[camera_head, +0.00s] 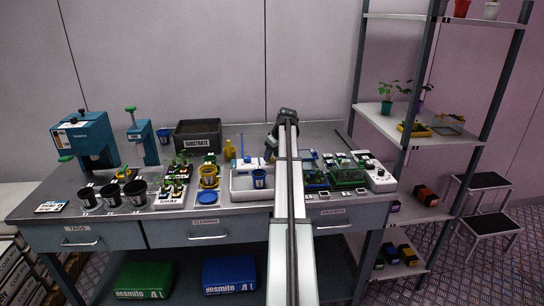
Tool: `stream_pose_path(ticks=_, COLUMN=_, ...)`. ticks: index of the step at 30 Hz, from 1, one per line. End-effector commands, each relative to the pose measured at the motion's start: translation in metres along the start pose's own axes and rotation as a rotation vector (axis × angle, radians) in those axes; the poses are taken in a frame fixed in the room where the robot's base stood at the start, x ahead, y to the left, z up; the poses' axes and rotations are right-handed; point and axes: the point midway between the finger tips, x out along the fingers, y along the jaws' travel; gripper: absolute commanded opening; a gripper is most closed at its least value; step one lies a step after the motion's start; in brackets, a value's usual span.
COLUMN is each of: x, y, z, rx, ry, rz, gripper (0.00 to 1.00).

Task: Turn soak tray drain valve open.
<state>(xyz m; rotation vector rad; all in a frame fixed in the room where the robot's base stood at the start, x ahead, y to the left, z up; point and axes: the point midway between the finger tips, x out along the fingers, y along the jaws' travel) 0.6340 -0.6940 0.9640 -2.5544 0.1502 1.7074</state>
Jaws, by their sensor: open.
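A white tray (240,192), which looks like the soak tray, sits on the metal bench near its middle front. A dark blue cup with a pale label (259,179) stands in or just in front of its right part. Small blue parts (247,160) show at the tray's back edge; I cannot tell whether one is the drain valve or how it is turned. My gripper (269,156) points down above the tray's back right corner, open and apparently empty. My arm hides the tray's right end and the bench just right of it.
A substrate bin (197,133) and a yellow bottle (229,150) stand behind left. A yellow pot (208,176) and a blue dish (208,197) are left of the tray. Planted trays (347,178) and a white box with knobs (380,180) stand right. A shelf rack (393,122) rises beyond.

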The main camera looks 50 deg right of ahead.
Motion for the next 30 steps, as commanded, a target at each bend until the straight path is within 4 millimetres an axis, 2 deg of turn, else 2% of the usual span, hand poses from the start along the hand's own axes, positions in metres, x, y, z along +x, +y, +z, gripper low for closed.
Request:
stream_pose_path(ticks=4, x=0.0062, y=0.0001, z=-0.0001, rx=0.000, ry=0.000, rz=0.000, gripper=0.51)
stream_pose_path(ticks=13, x=0.0069, y=0.0001, z=0.0000, rx=0.000, ry=0.000, rz=0.000, gripper=0.50)
stream_pose_path(ticks=27, x=0.0067, y=0.0001, z=0.0001, rx=0.000, ry=0.000, rz=0.000, gripper=0.05)
stream_pose_path(ticks=30, x=0.0067, y=0.0001, z=0.0001, rx=0.000, ry=0.000, rz=0.000, gripper=0.00)
